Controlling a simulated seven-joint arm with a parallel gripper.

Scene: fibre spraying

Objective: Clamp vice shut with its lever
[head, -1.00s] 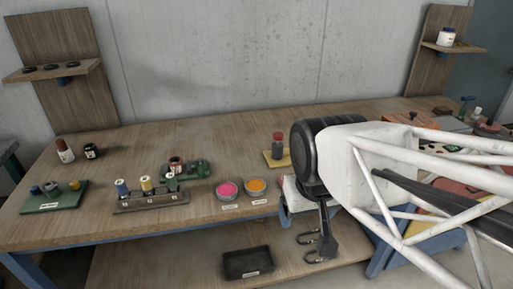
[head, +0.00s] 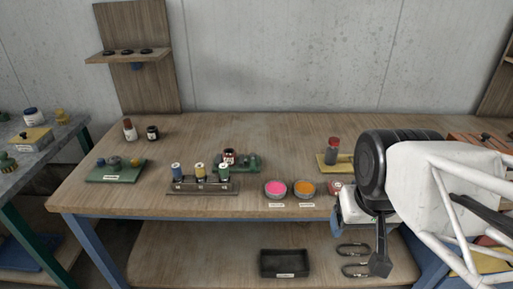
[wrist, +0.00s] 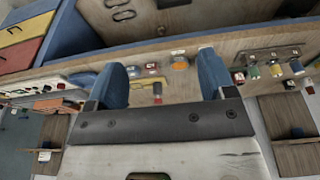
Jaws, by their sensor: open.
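A small green device (head: 247,163) on the bench, left of centre, looks most like the vice. A red-and-white labelled part (head: 228,157) sits at its left end. Its lever and jaw gap are too small to make out. It also seems to show right of my fingers in the wrist view (wrist: 251,73). My gripper (wrist: 161,60) is open and empty, with its two blue fingers wide apart. It points down over the bench, well right of the green device in the head view, where my arm largely hides it.
A spool rack (head: 203,187) stands just in front of the green device. Pink (head: 276,189) and orange (head: 304,188) bowls lie between device and gripper. A red-capped bottle (head: 333,145) stands behind them. A black tray (head: 285,264) is on the lower shelf. The back middle is clear.

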